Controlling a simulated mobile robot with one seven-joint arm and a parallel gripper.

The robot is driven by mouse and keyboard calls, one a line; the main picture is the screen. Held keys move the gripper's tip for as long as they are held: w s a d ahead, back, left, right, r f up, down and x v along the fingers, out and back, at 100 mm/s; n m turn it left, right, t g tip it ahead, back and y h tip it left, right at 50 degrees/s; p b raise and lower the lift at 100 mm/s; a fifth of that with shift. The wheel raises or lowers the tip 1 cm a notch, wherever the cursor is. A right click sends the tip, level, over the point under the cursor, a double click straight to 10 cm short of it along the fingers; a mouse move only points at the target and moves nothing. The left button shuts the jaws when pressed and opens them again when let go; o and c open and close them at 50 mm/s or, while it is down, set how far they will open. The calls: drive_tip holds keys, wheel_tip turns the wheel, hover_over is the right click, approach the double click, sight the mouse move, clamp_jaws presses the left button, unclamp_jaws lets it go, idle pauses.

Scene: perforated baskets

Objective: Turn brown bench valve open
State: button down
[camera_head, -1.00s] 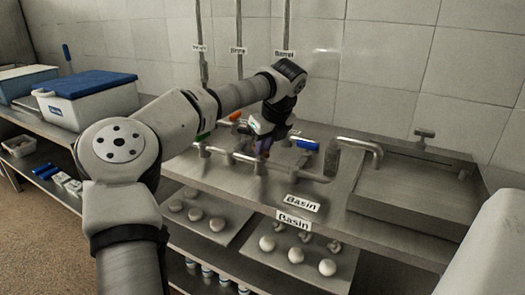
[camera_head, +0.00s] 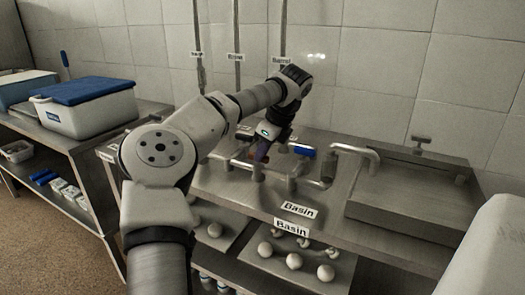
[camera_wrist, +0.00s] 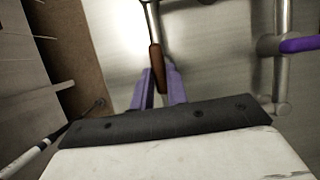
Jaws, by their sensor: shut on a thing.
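The brown valve handle (camera_wrist: 157,68) shows in the wrist view on the end of a metal stem. The purple fingers of my gripper (camera_wrist: 159,82) stand on both sides of its lower end and are shut on it. In the head view my gripper (camera_head: 262,150) points down at the pipework on the steel bench (camera_head: 335,205), and the brown handle is hidden or too small to make out there.
A blue valve handle (camera_head: 303,151) sits just right of my gripper. A bent spout pipe (camera_head: 355,152) and the steel basin (camera_head: 410,190) are further right. A white box with blue lid (camera_head: 88,105) stands at left. Mushroom-like white things (camera_head: 294,261) lie on the shelf below.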

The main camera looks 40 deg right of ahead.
drive_tip(key=c, duration=1.4)
unclamp_jaws()
drive_tip(key=p+v, duration=0.1)
drive_tip(key=v, duration=1.2)
drive_tip(key=shift+s+r, duration=0.2)
drive_tip(key=shift+r, duration=0.15)
